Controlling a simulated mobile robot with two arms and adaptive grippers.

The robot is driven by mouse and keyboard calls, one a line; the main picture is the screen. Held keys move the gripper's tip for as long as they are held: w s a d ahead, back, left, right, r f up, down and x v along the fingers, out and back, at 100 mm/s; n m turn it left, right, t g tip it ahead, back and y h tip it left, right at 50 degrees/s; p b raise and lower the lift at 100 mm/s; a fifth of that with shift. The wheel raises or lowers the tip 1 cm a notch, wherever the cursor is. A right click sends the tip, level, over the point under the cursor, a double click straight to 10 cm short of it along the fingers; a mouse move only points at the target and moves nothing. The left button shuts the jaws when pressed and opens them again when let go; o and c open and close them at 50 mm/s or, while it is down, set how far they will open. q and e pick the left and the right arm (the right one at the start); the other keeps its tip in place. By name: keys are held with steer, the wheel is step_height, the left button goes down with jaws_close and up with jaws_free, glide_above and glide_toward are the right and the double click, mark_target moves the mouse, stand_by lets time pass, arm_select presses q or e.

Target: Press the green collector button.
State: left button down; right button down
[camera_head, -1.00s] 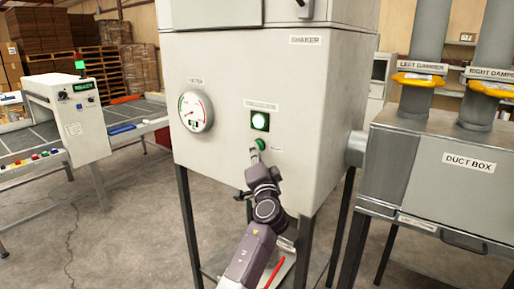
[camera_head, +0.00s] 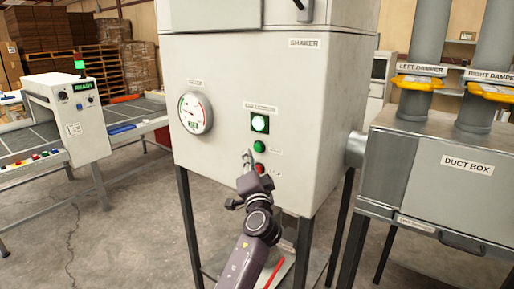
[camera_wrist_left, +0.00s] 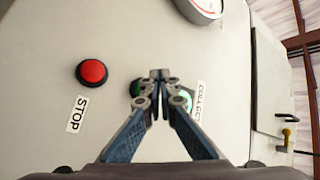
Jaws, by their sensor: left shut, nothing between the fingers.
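The green button (camera_head: 259,146) sits on the front of the pale shaker cabinet (camera_head: 330,100), below a lit green lamp (camera_head: 260,123). A red button (camera_head: 260,168) is below it. In the left wrist view the red button (camera_wrist_left: 92,72) carries a STOP label. There the green button (camera_wrist_left: 137,88) is partly hidden behind my fingers, and the glowing lamp (camera_wrist_left: 186,98) sits beside a partly hidden label. My left gripper (camera_head: 247,158) is shut and empty, just left of and below the green button in the head view. It appears apart from the panel. My right gripper is not in view.
A round gauge (camera_head: 195,113) is left of the buttons. The duct box (camera_head: 440,170) with two yellow-handled dampers stands at right. A conveyor machine (camera_head: 75,115) with a READY display is at left. Open concrete floor lies between it and the cabinet.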

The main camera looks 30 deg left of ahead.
arm_select(q)
steer(key=s+p, duration=0.1)
steer(key=s, duration=0.2)
steer(key=shift+s+a, duration=0.15)
steer(key=shift+s, duration=0.05)
stand_by(0.7)
